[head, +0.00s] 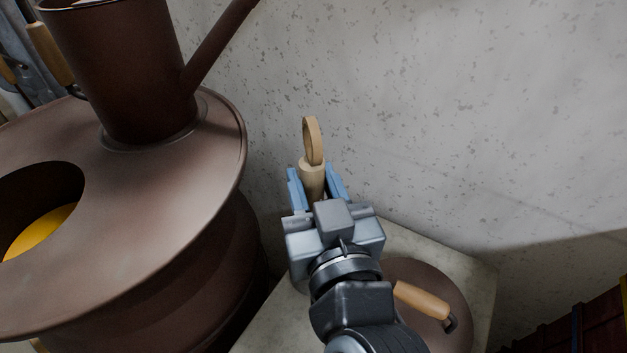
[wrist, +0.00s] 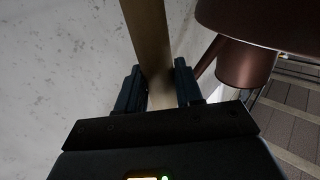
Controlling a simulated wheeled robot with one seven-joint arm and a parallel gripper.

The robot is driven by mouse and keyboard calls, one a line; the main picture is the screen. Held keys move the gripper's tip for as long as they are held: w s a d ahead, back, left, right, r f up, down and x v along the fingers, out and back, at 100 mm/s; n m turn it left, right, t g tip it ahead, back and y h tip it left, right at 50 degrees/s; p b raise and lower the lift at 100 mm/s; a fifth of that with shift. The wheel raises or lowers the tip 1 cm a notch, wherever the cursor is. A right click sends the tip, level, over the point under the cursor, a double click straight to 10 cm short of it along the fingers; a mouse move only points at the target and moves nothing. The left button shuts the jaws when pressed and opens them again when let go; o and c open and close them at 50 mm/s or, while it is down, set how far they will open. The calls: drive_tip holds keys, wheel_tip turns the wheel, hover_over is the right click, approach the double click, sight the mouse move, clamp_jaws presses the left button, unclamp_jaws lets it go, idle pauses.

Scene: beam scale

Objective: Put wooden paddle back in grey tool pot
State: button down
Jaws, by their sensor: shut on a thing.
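My gripper (head: 313,180) is shut on the wooden paddle (head: 312,140), near the pale wall. In the head view the paddle's rounded pale end stands up beyond the blue fingers. In the wrist view the paddle (wrist: 152,45) runs as a flat wooden strip between the dark fingertips (wrist: 160,85) and out of the top of the picture. I cannot make out the grey tool pot for certain in either view.
A large brown metal vessel (head: 190,215) with a round opening stands left of my gripper, with a brown cylinder (head: 125,75) on top. A brown lid (head: 440,290) with a wooden handle lies on a pale block (head: 480,275) below right. The speckled wall (head: 430,110) is close behind.

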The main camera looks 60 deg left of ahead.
drive_tip(key=shift+f, duration=0.15)
drive_tip(key=c, duration=0.7)
unclamp_jaws()
drive_tip(key=shift+c, duration=0.2)
drive_tip(key=shift+r, duration=0.2)
drive_tip(key=b+v, duration=0.3)
drive_tip(key=v, duration=0.9)
drive_tip(key=shift+d, duration=0.1)
